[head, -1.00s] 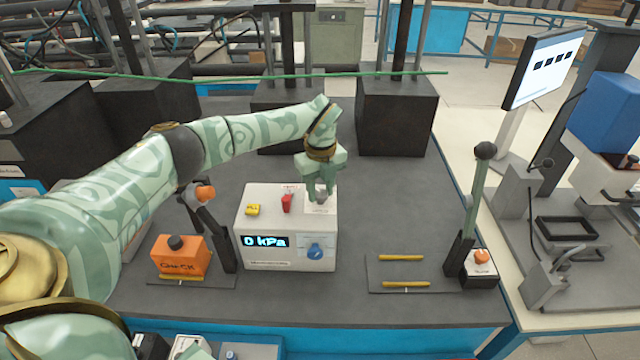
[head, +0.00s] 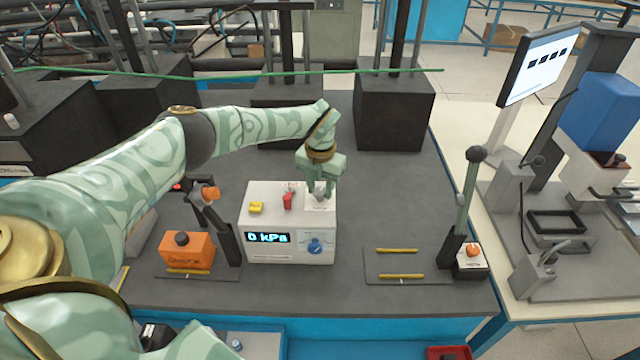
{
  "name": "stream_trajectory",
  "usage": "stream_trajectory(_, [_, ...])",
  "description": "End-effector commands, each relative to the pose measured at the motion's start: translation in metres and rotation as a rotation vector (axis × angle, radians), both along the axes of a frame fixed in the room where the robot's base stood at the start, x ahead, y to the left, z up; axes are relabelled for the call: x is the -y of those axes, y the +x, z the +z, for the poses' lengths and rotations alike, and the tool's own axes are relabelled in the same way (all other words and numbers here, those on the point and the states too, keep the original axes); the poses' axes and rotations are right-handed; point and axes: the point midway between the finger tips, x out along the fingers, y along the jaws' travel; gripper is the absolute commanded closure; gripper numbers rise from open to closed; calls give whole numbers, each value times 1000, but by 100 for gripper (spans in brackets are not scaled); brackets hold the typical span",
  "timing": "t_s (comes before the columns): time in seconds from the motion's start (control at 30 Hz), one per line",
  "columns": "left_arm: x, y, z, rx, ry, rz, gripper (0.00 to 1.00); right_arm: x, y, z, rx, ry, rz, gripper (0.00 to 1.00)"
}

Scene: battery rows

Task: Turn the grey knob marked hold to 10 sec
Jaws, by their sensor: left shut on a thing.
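The white control box (head: 262,221) stands on the dark bench, with a "0 kPa" display on its front. On its sloped top are a yellow control (head: 256,208), a red control (head: 287,201) and, at the right, a pale label plate with the grey knob (head: 319,197). A blue knob (head: 315,246) sits on the front face. My left gripper (head: 320,192) points down from above and is shut on the grey knob. Its fingers hide much of the knob, and I cannot read which mark it points to. My right gripper is not in view.
An orange block (head: 187,250) and a dark lever with an orange part stand left of the box. A plate with yellow bars (head: 401,263) and a tall lever (head: 468,195) stand to the right. Bare bench lies between.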

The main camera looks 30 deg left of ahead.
Motion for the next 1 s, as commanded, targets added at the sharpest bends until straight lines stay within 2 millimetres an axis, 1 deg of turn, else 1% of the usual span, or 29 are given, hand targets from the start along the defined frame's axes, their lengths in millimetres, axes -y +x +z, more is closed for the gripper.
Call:
stream_trajectory(0.2, [-1,1,2,3,1,-170,89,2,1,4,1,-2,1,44])
stream_trajectory(0.43, [0,1,2,3,1,-298,89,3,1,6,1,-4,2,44])
stream_trajectory(0.7, [0,1,2,4,0,-367,89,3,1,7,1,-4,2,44])
stream_trajectory(1.0, [0,1,1,4,0,-379,89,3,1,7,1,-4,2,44])
